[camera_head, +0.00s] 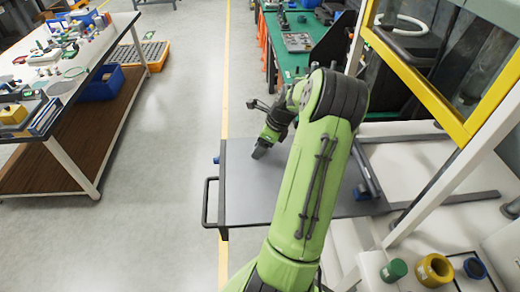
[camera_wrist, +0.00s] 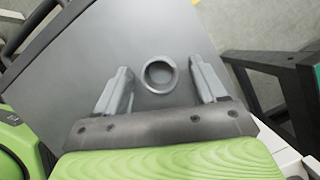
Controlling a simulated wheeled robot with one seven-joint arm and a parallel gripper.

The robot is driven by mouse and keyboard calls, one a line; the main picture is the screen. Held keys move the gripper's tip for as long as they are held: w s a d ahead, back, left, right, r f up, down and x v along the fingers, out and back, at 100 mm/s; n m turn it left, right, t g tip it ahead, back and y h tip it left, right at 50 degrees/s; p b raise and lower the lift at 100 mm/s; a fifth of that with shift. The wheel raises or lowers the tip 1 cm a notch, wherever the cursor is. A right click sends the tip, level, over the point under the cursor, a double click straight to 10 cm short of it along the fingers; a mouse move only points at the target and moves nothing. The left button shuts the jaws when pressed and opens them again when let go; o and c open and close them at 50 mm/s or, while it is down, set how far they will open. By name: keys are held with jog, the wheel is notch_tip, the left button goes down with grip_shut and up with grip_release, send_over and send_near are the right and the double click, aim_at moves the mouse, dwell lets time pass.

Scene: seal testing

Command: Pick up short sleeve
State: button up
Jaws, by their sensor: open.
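A short grey sleeve (camera_wrist: 160,89) shows in the wrist view as a ring with its open end facing the camera. It stands on a flat grey plate (camera_wrist: 75,60), between the two fingers of my gripper (camera_wrist: 162,76) as seen in the picture. The fingers are apart, with a gap to the sleeve on each side. How far the fingertips are above the plate is hard to tell. In the head view my gripper (camera_head: 261,152) is low over the grey plate (camera_head: 240,185), and the sleeve cannot be made out there.
A handle (camera_head: 208,203) sticks out at the plate's left edge. A yellow-framed machine (camera_head: 440,100) stands to the right. Green (camera_head: 393,270), yellow (camera_head: 434,270) and blue (camera_head: 474,268) round parts stand at lower right. A cluttered bench (camera_head: 60,85) is at left, with clear floor between.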

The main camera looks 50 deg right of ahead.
jog(key=shift+r, duration=0.1)
jog(key=c, duration=1.2)
